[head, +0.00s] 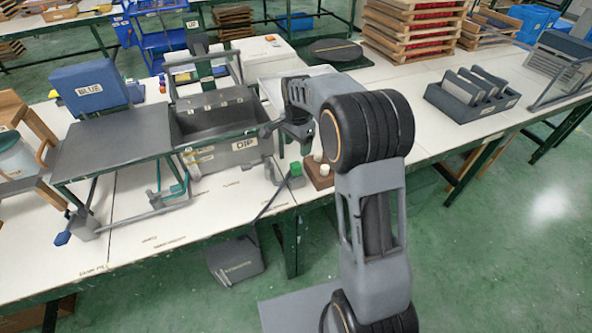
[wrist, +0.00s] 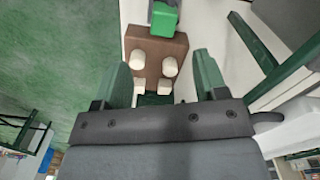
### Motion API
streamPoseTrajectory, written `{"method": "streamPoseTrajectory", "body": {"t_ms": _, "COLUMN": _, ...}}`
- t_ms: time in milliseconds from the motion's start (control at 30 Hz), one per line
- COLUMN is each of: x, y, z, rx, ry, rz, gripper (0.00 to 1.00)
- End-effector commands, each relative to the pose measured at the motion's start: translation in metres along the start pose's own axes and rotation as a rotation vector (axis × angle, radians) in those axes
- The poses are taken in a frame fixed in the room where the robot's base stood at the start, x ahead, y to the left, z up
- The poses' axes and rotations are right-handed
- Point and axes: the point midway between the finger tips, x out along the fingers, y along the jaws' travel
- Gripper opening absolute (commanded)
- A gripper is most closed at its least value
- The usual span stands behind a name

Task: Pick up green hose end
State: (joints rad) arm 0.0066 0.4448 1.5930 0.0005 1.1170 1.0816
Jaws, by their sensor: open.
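The green hose end (head: 296,169) is a small green block at the table's front edge, beside a brown block with pale pegs (head: 319,174). In the wrist view the green hose end (wrist: 164,20) lies at the top, beyond the brown block (wrist: 150,47), and is partly cut off by the picture's edge. My gripper (wrist: 163,75) is open and empty, with its green fingers on either side of the pale pegs in the picture. In the head view my gripper (head: 288,134) hangs above the table near the green hose end, apart from it.
A grey dip tank (head: 240,146) stands left of my gripper. A dark tray stand (head: 110,140) and a blue box (head: 90,86) are further left. A dark rack with grey plates (head: 472,95) stands at the right. A grey container (head: 236,262) hangs below the table edge.

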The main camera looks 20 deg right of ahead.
Motion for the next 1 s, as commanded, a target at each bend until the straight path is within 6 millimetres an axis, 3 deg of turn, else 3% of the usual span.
{"method": "streamPoseTrajectory", "body": {"t_ms": 100, "x": -0.018, "y": -0.009, "z": -0.005, "rx": 0.177, "ry": 0.011, "rz": -0.025, "gripper": 0.66}}
{"method": "streamPoseTrajectory", "body": {"t_ms": 267, "x": -0.017, "y": -0.007, "z": -0.004, "rx": 0.316, "ry": 0.005, "rz": -0.012, "gripper": 0.66}}
{"method": "streamPoseTrajectory", "body": {"t_ms": 700, "x": 0.049, "y": -0.006, "z": -0.004, "rx": 0.355, "ry": 0.004, "rz": -0.009, "gripper": 0.66}}
{"method": "streamPoseTrajectory", "body": {"t_ms": 1000, "x": 0.069, "y": -0.007, "z": -0.003, "rx": 0.353, "ry": 0.004, "rz": -0.012, "gripper": 0.66}}
